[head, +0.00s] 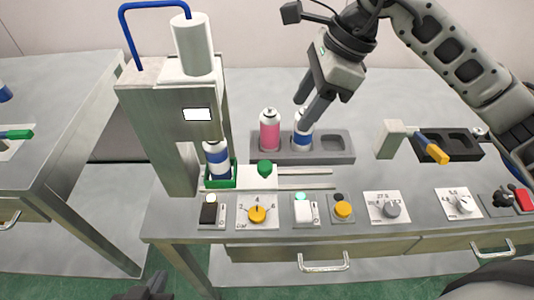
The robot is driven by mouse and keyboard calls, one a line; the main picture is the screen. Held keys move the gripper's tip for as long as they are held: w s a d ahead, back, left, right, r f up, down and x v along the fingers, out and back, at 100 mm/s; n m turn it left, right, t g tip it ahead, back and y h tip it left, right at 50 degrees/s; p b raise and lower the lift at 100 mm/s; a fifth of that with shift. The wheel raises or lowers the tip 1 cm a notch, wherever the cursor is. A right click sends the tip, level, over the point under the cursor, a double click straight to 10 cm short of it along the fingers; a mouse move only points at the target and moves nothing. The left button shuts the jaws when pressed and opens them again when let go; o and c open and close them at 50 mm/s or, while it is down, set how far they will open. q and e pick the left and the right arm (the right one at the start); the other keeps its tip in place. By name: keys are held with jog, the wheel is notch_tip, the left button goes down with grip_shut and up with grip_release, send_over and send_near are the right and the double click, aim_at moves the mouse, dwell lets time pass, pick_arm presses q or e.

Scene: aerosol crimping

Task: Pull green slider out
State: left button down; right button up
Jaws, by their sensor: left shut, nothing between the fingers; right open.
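The green slider is a green holder (221,184) with a white plate and a green knob (264,169) on its right side. It sits on rails under the crimping machine (157,110). A blue and white can (217,160) stands upright in the green holder. My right gripper (309,103) is open just above a second blue and white can (303,138) in the grey rack; whether they touch is unclear. My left gripper (153,287) is shut at the bottom edge, mostly cut off, well away from the slider.
A pink can (269,131) stands in the grey rack (336,157), whose right slot is empty. Two rails (306,178) run right from the slider. Knobs and switches line the table's front. A device with a yellow-tipped lever (434,150) stands at right.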

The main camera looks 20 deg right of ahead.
aim_at(266, 165)
jog(key=p+x, duration=0.1)
jog(key=x, duration=1.4)
jog(key=shift+a+f, duration=0.15)
jog(key=shift+a, duration=0.05)
